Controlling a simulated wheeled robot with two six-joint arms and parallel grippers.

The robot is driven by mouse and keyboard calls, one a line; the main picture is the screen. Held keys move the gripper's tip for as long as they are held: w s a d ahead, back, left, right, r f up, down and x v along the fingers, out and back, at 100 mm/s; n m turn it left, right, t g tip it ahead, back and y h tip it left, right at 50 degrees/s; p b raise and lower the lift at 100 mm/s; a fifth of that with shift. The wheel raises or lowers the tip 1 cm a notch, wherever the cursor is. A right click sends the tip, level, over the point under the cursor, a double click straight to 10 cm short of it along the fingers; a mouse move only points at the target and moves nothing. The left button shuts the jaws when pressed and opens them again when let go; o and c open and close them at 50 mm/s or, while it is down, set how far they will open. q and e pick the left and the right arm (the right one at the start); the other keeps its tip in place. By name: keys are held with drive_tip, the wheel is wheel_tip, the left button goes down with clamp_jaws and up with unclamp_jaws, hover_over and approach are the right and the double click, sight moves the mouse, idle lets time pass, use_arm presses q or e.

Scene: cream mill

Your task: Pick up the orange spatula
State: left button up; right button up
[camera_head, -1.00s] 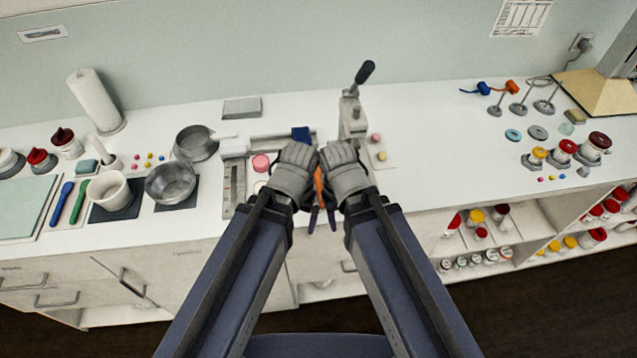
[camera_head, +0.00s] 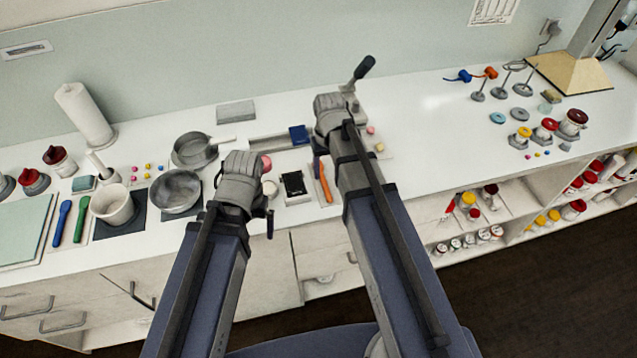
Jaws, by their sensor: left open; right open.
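The orange spatula (camera_head: 326,185) lies on the white counter, between my two arms and just left of my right forearm. Its upper end is close to my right gripper's wrist. My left gripper (camera_head: 243,165) is open, over the counter left of the spatula, beside a pink round piece. My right gripper (camera_head: 331,104) is open, above and beyond the spatula, in front of the lever press. Neither gripper touches the spatula. The fingertips of both are largely hidden by their own bodies.
A black scale-like device (camera_head: 293,184) lies just left of the spatula. A lever press (camera_head: 355,90) stands behind my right gripper. Metal pans (camera_head: 176,192) and a white pot (camera_head: 115,205) stand at left.

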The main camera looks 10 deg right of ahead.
sight(326, 187)
wheel_tip(326, 187, down, 2)
drive_tip(key=shift+a+f+b, duration=0.15)
drive_tip(key=shift+f+b, duration=0.05)
drive_tip(key=shift+b, duration=0.75)
drive_tip(key=f+b, duration=0.5)
drive_tip(key=shift+w+f, duration=0.1)
drive_tip(key=shift+w, duration=0.2)
clamp_jaws()
